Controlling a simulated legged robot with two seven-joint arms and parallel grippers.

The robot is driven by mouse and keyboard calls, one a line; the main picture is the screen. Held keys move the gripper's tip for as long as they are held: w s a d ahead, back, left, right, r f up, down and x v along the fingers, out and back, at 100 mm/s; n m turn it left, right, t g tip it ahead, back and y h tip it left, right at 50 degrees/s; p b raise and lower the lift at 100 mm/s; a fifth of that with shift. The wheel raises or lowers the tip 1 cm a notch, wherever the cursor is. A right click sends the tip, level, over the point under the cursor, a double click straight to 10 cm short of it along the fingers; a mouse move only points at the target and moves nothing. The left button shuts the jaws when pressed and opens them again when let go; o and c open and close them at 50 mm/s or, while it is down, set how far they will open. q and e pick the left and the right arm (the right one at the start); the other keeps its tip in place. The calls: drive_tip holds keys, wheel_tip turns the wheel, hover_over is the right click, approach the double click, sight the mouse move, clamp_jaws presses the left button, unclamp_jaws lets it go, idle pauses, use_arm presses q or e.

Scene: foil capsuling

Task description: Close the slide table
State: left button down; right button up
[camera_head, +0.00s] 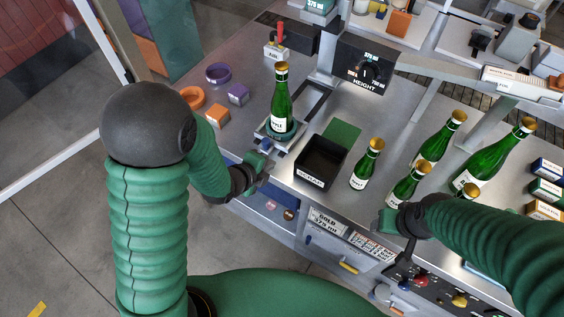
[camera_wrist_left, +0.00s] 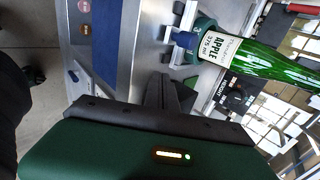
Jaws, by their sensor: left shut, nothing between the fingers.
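The slide table (camera_head: 270,131) is a small plate with a round green seat at the front left of the bench, at the near end of its dark rails (camera_head: 313,98). A green bottle (camera_head: 281,103) with a gold cap stands upright on it. The bottle, labelled apple 375 ml, also shows in the left wrist view (camera_wrist_left: 260,62), with the seat at its base. My left gripper (camera_head: 264,166) is shut and empty at the bench's front edge, close to the near side of the slide table; contact is unclear. My right gripper (camera_head: 388,222) is low over the front edge, its fingers partly hidden.
A black open bin (camera_head: 320,162) stands right of the slide table, with several bottles (camera_head: 366,165) beyond it. The height dial (camera_head: 366,72) is behind.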

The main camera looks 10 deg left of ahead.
sight(287, 152)
use_arm(q)
drive_tip(key=p+x, duration=0.1)
drive_tip(key=x, duration=0.2)
drive_tip(key=shift+w+d+f, duration=0.1)
drive_tip(key=shift+d, duration=0.2)
drive_tip(key=w, duration=0.1)
drive_tip(key=w+d+p, duration=0.1)
drive_tip(key=w, duration=0.1)
drive_tip(key=shift+w+d+f, duration=0.15)
drive_tip(key=shift+w, duration=0.15)
drive_tip(key=shift+w+f, duration=0.1)
drive_tip(key=shift+w, duration=0.25)
use_arm(e)
drive_tip(key=v, duration=0.2)
drive_tip(key=shift+w+r, duration=0.15)
drive_tip(key=shift+r, duration=0.3)
